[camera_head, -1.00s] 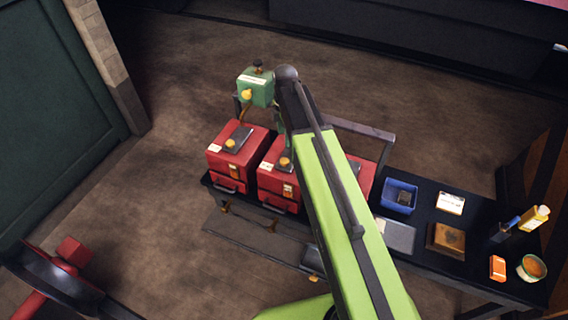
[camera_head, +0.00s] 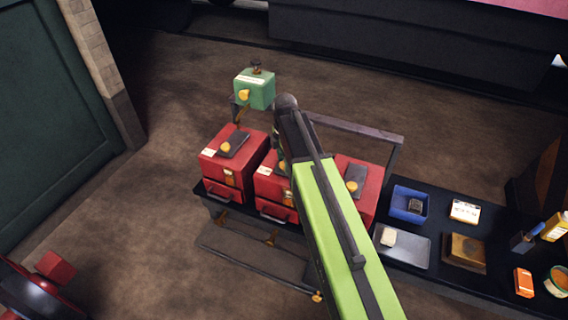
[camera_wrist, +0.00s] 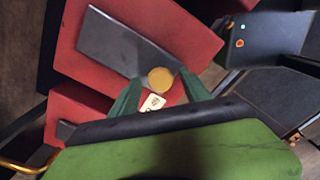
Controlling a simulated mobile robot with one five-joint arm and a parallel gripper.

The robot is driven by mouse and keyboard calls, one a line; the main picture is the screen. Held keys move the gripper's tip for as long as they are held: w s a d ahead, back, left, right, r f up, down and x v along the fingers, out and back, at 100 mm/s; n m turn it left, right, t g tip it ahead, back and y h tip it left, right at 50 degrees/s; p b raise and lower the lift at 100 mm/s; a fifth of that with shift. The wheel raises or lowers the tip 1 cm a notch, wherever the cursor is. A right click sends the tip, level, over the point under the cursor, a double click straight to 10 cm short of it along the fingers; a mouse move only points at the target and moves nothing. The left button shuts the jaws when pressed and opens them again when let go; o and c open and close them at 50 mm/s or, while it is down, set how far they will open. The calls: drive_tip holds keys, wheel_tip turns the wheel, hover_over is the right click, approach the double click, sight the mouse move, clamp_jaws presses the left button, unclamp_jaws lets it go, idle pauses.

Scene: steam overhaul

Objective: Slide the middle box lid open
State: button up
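Three red boxes stand in a row on a dark bench, each with a dark lid plate on top bearing a round brass knob. The middle box (camera_head: 266,186) is partly hidden behind my arm in the head view. In the wrist view a red box top (camera_wrist: 75,62) fills the upper left, with its grey lid (camera_wrist: 120,42) and brass knob (camera_wrist: 160,78). My gripper (camera_wrist: 161,79) shows two green fingers spread apart, with the knob between their tips; contact cannot be told. The head view hides the fingers.
The left box (camera_head: 228,180) and right box (camera_head: 366,205) flank the middle one. A green box-shaped fitting (camera_head: 254,90) stands behind the left box. A blue bin (camera_head: 396,213), grey tray (camera_head: 416,248) and wooden block (camera_head: 465,262) lie to the right.

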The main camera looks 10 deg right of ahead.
clamp_jaws()
idle(1.2)
